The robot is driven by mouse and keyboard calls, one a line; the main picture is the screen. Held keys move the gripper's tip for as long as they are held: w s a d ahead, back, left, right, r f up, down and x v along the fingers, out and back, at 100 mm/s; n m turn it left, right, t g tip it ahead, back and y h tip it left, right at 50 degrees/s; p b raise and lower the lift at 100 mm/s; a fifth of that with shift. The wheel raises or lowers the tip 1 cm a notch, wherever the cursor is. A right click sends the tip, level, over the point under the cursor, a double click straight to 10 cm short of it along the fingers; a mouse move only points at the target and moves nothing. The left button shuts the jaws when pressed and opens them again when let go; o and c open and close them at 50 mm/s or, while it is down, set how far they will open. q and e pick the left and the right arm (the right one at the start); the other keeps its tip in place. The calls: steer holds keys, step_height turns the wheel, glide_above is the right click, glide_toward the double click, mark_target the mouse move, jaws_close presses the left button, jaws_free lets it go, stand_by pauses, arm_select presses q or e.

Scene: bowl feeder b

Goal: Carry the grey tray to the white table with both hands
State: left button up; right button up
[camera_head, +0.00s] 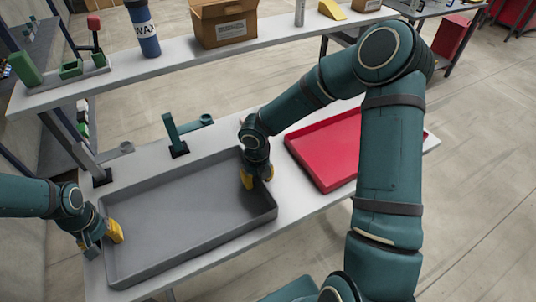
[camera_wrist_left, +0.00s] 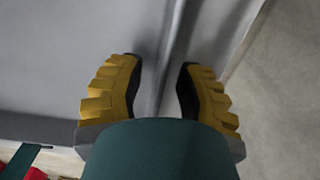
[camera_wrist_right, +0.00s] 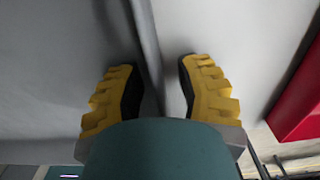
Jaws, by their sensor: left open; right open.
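The grey tray (camera_head: 190,200) is shallow and rectangular and lies flat on a light-topped bench (camera_head: 290,205). My left gripper (camera_head: 114,232) is open at the tray's left wall; in the left wrist view the wall (camera_wrist_left: 172,50) runs between its fingers (camera_wrist_left: 158,85). My right gripper (camera_head: 257,180) is open at the right wall; in the right wrist view that wall (camera_wrist_right: 150,55) runs between its fingers (camera_wrist_right: 160,88). Neither gripper is closed on the tray. I cannot tell which surface is the white table.
A red tray (camera_head: 325,150) lies right of the grey tray, partly behind my right arm. A green fixture (camera_head: 178,140) stands behind the grey tray. The raised shelf (camera_head: 185,62) holds a cardboard box (camera_head: 224,24) and a blue bottle (camera_head: 146,40). Open floor (camera_head: 480,190) lies to the right.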

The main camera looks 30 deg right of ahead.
steer(key=shift+r, duration=0.15)
step_height(320, 180, up, 12)
steer(key=shift+f, duration=0.15)
arm_select(q)
step_height(320, 180, up, 12)
stand_by(0.6)
stand_by(0.4)
